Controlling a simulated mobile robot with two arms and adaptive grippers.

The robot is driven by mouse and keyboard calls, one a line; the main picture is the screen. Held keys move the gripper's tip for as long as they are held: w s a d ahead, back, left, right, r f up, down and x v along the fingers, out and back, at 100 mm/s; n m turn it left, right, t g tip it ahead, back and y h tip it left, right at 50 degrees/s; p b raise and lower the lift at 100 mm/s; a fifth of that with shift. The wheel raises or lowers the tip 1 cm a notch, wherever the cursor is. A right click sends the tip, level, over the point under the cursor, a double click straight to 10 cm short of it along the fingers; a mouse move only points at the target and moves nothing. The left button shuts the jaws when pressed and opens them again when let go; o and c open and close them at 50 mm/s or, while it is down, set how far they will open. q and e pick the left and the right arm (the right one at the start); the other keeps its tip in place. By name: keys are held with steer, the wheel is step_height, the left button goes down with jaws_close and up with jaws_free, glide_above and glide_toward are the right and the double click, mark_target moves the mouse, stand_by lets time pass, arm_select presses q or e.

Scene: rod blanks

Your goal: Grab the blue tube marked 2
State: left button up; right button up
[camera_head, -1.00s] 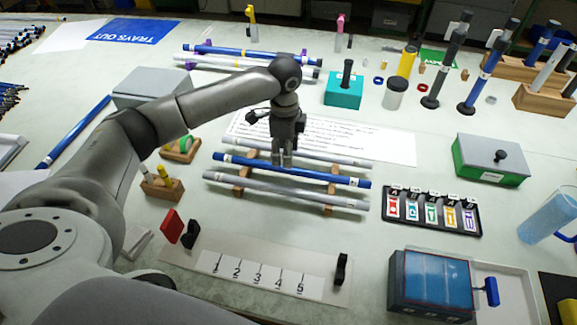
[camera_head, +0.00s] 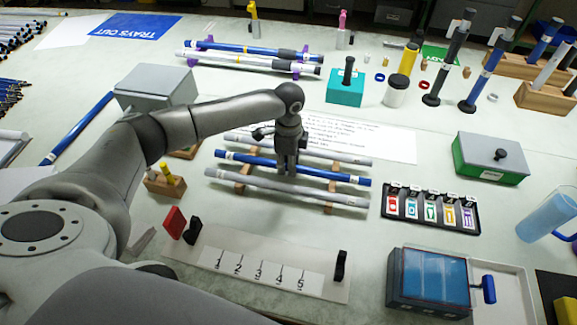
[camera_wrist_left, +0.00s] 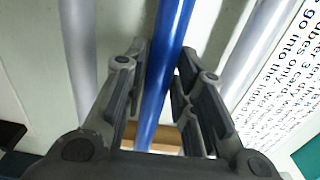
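A blue tube (camera_head: 325,174) lies across wooden rests between two grey tubes, the far one (camera_head: 345,157) and the near one (camera_head: 300,190). Pale bands show near its ends, but I cannot read a number on it. My left gripper (camera_head: 287,171) points down at the middle of the blue tube. In the left wrist view, the blue tube (camera_wrist_left: 168,45) runs between the two spread fingers of my left gripper (camera_wrist_left: 162,65). Narrow gaps show on both sides, so the gripper is open around or just above it. My right gripper is not in view.
A printed sheet (camera_head: 385,142) lies behind the tubes. In front is a strip numbered 1 to 5 (camera_head: 262,273) with black end stops. A black card tray (camera_head: 430,222) is to the right. A grey box (camera_head: 155,87) and more tubes (camera_head: 240,50) are farther back.

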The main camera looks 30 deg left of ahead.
arm_select(q)
jaws_close()
